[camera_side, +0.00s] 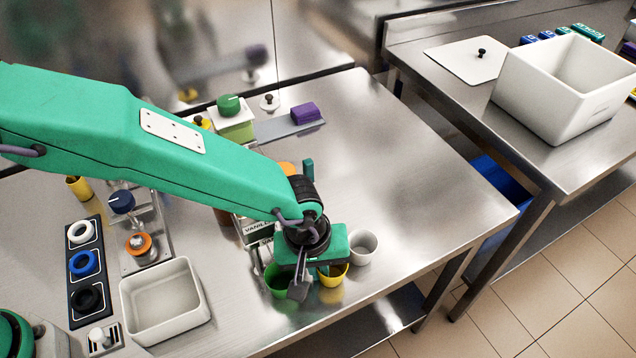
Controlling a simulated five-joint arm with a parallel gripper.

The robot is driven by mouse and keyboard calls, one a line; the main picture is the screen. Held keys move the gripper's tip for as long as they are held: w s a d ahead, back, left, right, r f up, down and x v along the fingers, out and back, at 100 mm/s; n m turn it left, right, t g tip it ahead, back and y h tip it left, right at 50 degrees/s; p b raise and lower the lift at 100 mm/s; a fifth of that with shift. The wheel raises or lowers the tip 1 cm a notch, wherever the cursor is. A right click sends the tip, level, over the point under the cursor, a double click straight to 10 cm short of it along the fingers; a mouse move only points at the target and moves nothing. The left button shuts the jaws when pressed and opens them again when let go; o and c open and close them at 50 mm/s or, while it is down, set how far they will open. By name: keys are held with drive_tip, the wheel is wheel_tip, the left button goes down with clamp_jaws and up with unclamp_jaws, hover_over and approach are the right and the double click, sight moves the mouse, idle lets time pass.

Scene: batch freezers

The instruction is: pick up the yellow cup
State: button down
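A yellow cup (335,275) stands near the front edge of the steel table, partly covered by my gripper. My gripper (303,283) is over the row of cups, above and just left of the yellow cup. A grey finger points down in front of the gap between the yellow cup and a green cup (276,282). The other finger is not clear, so I cannot tell how far the jaws are apart or whether they touch a cup. A white cup (362,247) stands right of the yellow one. A second yellow cup-like container (78,188) stands at the far left.
A white tray (163,303) and a black panel with ring knobs (85,263) are at the left. A container labelled VANILLA (258,229) is behind the cups. A purple block (305,112) lies at the back. The table's right part is clear.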

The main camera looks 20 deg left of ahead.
drive_tip(key=shift+r, duration=0.5)
wheel_tip(320, 180, up, 3)
drive_tip(key=shift+r, duration=0.15)
drive_tip(key=s+d+r, duration=0.1)
drive_tip(key=s+r, duration=0.5)
drive_tip(key=s, duration=0.5)
drive_tip(key=shift+s+d+r, duration=0.3)
